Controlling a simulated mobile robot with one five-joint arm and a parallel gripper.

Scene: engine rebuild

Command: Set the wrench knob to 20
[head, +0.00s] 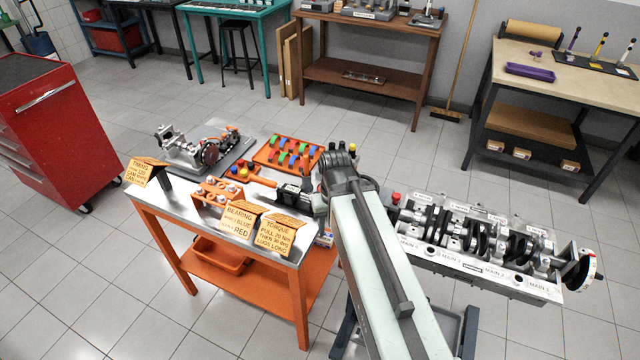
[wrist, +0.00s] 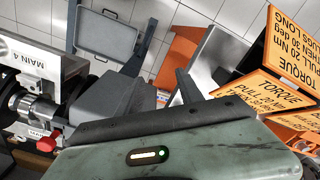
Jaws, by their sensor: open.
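What looks like the torque wrench (head: 262,181), with an orange handle and a dark and grey body, lies at the right part of the metal-topped table in the head view. My forearm hides its right side, and I cannot make out the knob or its scale. My gripper shows in the wrist view (wrist: 160,78), its two dark fingers apart with nothing between them. The wrench does not show clearly there. In the head view the fingers are hidden or too small to tell apart near the table's right edge.
Orange sign cards (head: 281,234) stand along the table's front edge, one reading TORQUE. An orange tray (head: 262,157) of coloured pieces lies behind. The engine block with crankshaft (head: 480,245) stands to the right. A red cabinet (head: 55,130) is at the left.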

